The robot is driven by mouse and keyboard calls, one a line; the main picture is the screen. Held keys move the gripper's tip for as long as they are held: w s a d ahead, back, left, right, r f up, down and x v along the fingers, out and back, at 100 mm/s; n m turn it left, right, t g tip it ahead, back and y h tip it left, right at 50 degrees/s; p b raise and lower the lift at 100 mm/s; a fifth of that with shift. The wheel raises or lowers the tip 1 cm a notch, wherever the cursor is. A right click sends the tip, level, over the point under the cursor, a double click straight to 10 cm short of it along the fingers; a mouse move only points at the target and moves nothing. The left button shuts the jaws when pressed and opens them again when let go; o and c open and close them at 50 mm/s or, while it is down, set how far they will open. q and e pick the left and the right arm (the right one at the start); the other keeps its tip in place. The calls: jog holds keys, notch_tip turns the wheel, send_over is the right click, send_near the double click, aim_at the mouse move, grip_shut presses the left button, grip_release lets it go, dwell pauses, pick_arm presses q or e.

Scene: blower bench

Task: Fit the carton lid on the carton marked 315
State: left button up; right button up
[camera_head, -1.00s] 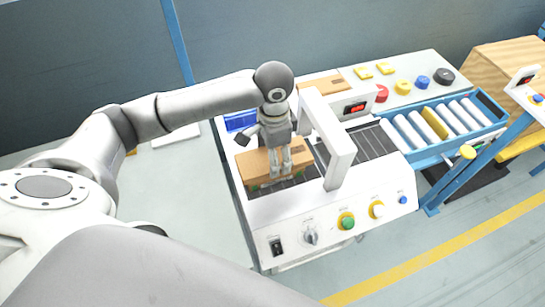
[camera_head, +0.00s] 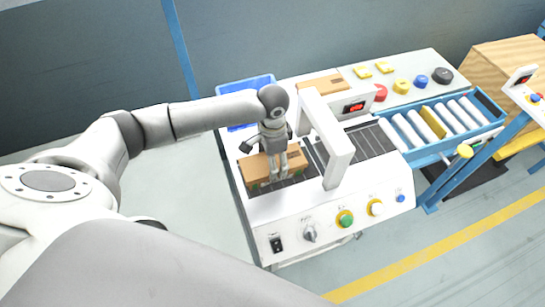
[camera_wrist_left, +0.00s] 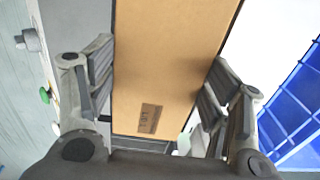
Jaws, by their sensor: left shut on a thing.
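My left gripper (camera_head: 278,174) points down over the left end of the machine's conveyor. It is shut on a brown carton lid (camera_head: 256,165), with its fingers on the two long sides. In the left wrist view the gripper (camera_wrist_left: 165,95) has the lid (camera_wrist_left: 170,60) between its fingers; a small dark label shows on it, too blurred to read. A brown carton (camera_head: 262,184) sits below the lid on the dark rollers, mostly hidden by lid and gripper. I cannot tell whether the lid is seated, and no 315 mark is readable. My right gripper is not in view.
A white arch (camera_head: 338,160) stands over the conveyor just right of the gripper. A blue crate (camera_head: 240,87) is behind the arm. Another brown box (camera_head: 322,83) lies at the back. Knobs and buttons (camera_head: 345,218) line the front panel. A blue-framed roller conveyor (camera_head: 450,125) extends right.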

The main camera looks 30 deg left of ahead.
pick_arm(q)
jog(key=shift+f, duration=0.25)
jog(key=shift+f, duration=0.15)
jog(key=o, duration=1)
jog(key=shift+f, duration=0.1)
jog(key=shift+c, duration=0.2)
notch_tip(320, 180, up, 13)
jog(key=b, duration=0.2)
